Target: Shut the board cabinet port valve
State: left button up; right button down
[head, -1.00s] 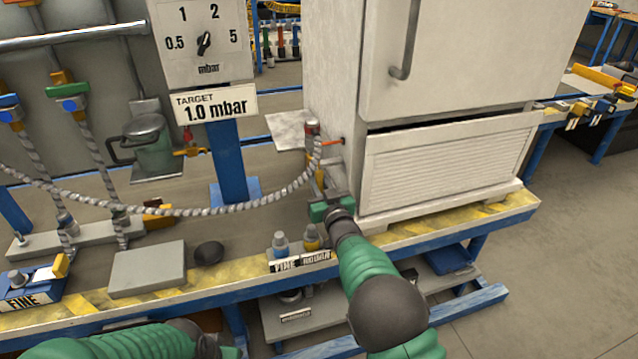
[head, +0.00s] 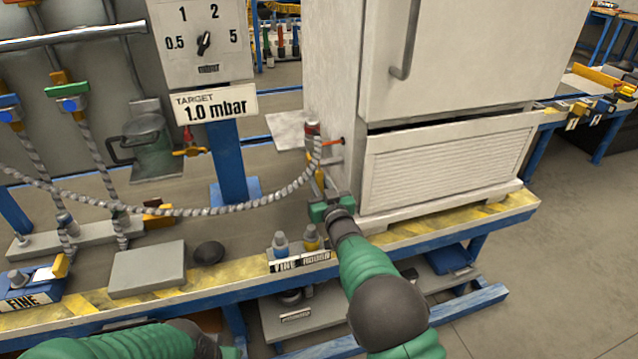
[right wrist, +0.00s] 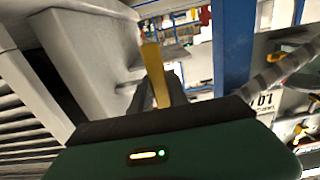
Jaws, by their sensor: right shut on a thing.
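The board cabinet (head: 335,70) is the white cabinet on the bench. Its port, on the left side, has a red-topped fitting (head: 312,128) where a braided hose ends. A yellow valve lever (head: 318,182) points down below the port. My right gripper (head: 322,194) is at the lever, beside the cabinet's lower left corner. In the right wrist view the yellow lever (right wrist: 155,72) stands between the dark fingers, and the gripper is shut on it. My left arm crosses the bottom left of the head view; its gripper is out of view.
The braided hose (head: 190,211) sags across the bench to the left of my right gripper. A gauge panel (head: 200,45) stands behind.

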jog(key=shift+a+m, duration=0.1)
jog(key=shift+m, duration=0.3)
jog(key=m+p, duration=0.1)
jog(key=m, duration=0.3)
jog(key=shift+s+a+r+p, duration=0.15)
jog(key=shift+s+a+p, duration=0.05)
jog(key=shift+a+p, duration=0.2)
jog(key=shift+s+a+r+m+p, duration=0.1)
jog(key=shift+a+r+m, duration=0.2)
jog(key=shift+m, duration=1.85)
jog(key=shift+s+a+r+m+p, duration=0.15)
jog(key=shift+r+m, duration=0.25)
jog(key=shift+m, duration=1.8)
jog(key=shift+a+r+m+p, duration=0.1)
jog(key=shift+a+r+m, duration=0.25)
jog(key=shift+m, duration=1.8)
jog(key=c, duration=1.3)
grip_release()
jog(key=shift+d, duration=0.1)
jog(key=shift+r, duration=0.1)
